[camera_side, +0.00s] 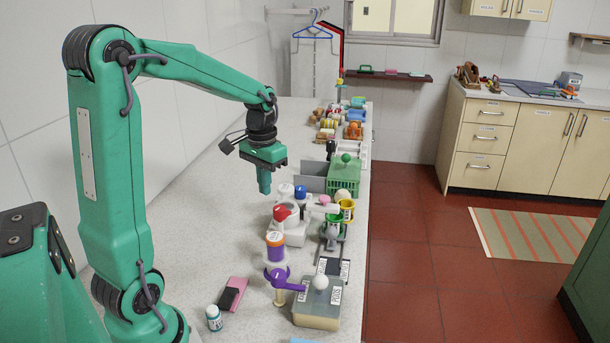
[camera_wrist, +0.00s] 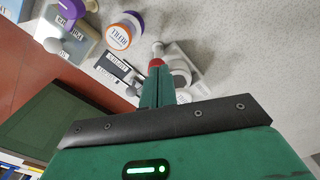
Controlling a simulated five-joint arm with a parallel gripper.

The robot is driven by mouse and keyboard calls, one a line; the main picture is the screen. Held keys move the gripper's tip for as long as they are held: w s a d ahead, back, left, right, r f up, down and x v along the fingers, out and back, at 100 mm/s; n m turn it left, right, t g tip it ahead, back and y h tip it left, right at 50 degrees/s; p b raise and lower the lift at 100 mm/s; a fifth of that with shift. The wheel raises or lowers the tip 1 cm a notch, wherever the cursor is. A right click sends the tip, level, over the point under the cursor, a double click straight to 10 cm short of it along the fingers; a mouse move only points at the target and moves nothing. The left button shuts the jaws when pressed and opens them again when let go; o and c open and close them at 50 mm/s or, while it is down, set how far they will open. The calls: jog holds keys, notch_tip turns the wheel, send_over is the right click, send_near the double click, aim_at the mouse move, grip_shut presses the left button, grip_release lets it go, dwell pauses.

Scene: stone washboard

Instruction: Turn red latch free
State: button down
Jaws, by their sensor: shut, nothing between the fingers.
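The red latch (camera_side: 282,213) is a rounded red piece on a small white device (camera_side: 291,229) on the counter. In the wrist view a bit of red (camera_wrist: 156,62) shows just beyond my fingertips, which hide part of it; the white device (camera_wrist: 183,72) lies beside it. My gripper (camera_side: 265,190) points down with its fingers together and nothing between them. In the side view it is above and a little left of the latch, apart from it. The closed fingers also show in the wrist view (camera_wrist: 157,78).
Close by stand an orange-topped jar (camera_side: 275,245), a purple-handled piece (camera_side: 281,281), a box with a white knob (camera_side: 317,305) and a green crate (camera_side: 344,176). Blue and white knobs (camera_side: 293,190) rise behind the latch. The counter's left side (camera_side: 215,215) is mostly clear.

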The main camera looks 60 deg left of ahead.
aim_at(275, 207)
jog(key=shift+w+d+r, duration=0.25)
jog(key=shift+w+d, duration=0.05)
jog(key=shift+d, duration=0.3)
jog(key=shift+w+d+r, duration=0.2)
jog(key=shift+w+d, duration=0.05)
jog(key=shift+d, duration=0.35)
jog(key=shift+f, duration=3.5)
jog(key=shift+w+a, duration=0.15)
jog(key=shift+s+a, duration=0.3)
jog(key=shift+a, duration=0.35)
jog(key=shift+a, duration=0.45)
jog(key=shift+s, duration=0.4)
